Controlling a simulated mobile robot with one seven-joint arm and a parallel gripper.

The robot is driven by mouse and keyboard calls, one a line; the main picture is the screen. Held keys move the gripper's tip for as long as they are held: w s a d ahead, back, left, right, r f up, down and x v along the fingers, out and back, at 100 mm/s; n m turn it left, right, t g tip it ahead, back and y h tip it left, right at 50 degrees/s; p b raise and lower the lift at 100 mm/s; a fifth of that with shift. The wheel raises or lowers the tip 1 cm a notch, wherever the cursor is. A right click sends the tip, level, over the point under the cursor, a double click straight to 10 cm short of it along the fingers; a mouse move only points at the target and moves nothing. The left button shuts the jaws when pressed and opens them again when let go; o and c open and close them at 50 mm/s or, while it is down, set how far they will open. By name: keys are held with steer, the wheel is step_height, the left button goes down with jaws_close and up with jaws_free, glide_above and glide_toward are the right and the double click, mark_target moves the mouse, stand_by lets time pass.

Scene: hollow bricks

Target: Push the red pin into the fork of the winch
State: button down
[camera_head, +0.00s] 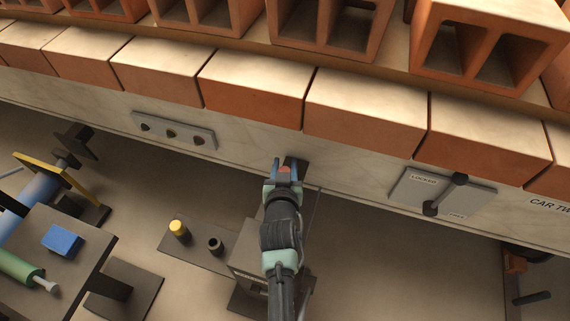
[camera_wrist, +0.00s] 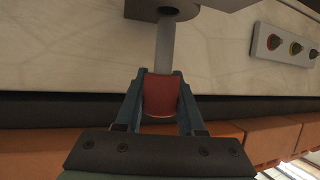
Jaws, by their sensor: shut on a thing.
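The red pin has a red head and a grey shank. In the wrist view my gripper (camera_wrist: 160,95) is shut on the red head (camera_wrist: 160,96), with one blue finger on each side. The grey shank (camera_wrist: 165,45) runs from the head to a dark bracket (camera_wrist: 143,10) at the top of the view. Its tip meets a dark round part there; I cannot tell how deep it sits. In the head view my gripper (camera_head: 284,173) is beside a dark part (camera_head: 298,165) at the wall, with a bit of the red head (camera_head: 285,169) showing between the fingers.
A lever panel marked LOCKED (camera_head: 443,192) is on the right. A dark shelf (camera_head: 190,256) with a yellow-topped peg (camera_head: 179,230) stands below left. A bench with a blue block (camera_head: 62,240) is at far left.

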steer(key=shift+f+b, duration=0.45)
steer(key=shift+r, duration=0.15)
steer(key=shift+r+p, duration=0.35)
steer(key=shift+p, duration=0.15)
steer(key=shift+f+b, duration=0.3)
stand_by(1.8)
steer(key=shift+r, duration=0.3)
steer(key=shift+f, duration=0.3)
stand_by(1.9)
steer(key=shift+r+p, duration=0.3)
steer(key=shift+p, duration=0.1)
